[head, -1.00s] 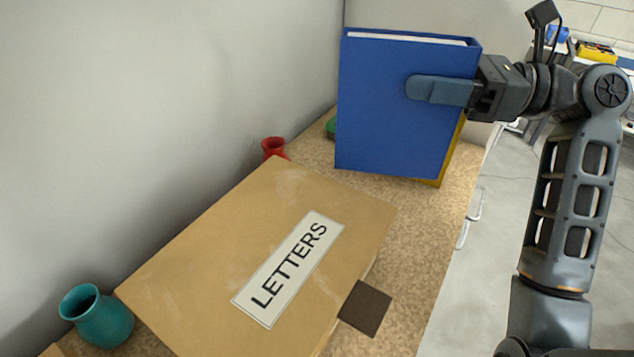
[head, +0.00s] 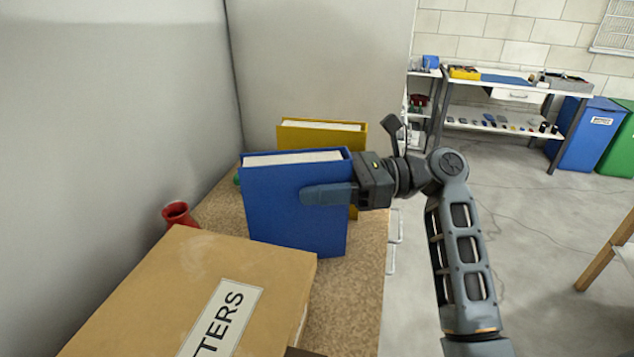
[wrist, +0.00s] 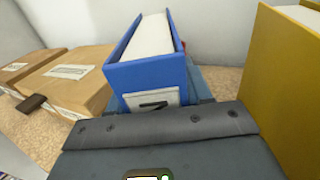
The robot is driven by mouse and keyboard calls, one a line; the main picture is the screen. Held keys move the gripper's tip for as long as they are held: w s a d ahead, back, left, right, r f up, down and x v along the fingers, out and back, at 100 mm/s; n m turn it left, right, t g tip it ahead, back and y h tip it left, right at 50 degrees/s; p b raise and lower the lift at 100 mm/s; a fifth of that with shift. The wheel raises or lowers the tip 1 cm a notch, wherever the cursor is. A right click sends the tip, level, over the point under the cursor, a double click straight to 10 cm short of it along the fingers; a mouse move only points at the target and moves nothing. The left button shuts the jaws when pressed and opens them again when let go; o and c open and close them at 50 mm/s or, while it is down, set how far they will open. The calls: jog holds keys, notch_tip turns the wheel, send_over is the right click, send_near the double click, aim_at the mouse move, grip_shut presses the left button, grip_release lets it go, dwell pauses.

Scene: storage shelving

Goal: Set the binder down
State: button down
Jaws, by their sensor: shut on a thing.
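The blue binder (head: 285,218) is upright in the head view, with its white pages showing along the top. My gripper (head: 327,195) is shut on it from the right, one finger lying across its near cover. The binder is just above or on the speckled brown shelf top (head: 350,290); I cannot tell if its bottom edge touches. In the wrist view the blue binder (wrist: 150,72) stands ahead of my gripper (wrist: 160,128), with a white label on its spine. The far finger is hidden behind the binder in the head view.
A yellow binder (head: 330,132) stands behind the blue one, and close on the right in the wrist view (wrist: 285,80). A cardboard box marked LETTERS (head: 170,275) lies in front. A red vase (head: 178,214) is by the wall. Shelf top is bare at the front right.

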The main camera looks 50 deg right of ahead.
jog(key=shift+c, duration=2.4)
grip_release()
jog(key=shift+f, duration=0.1)
jog(key=shift+s+d, duration=0.2)
jog(key=shift+d, duration=0.05)
jog(key=v, duration=1.1)
jog(key=shift+s+b, duration=0.15)
jog(key=shift+b, duration=0.3)
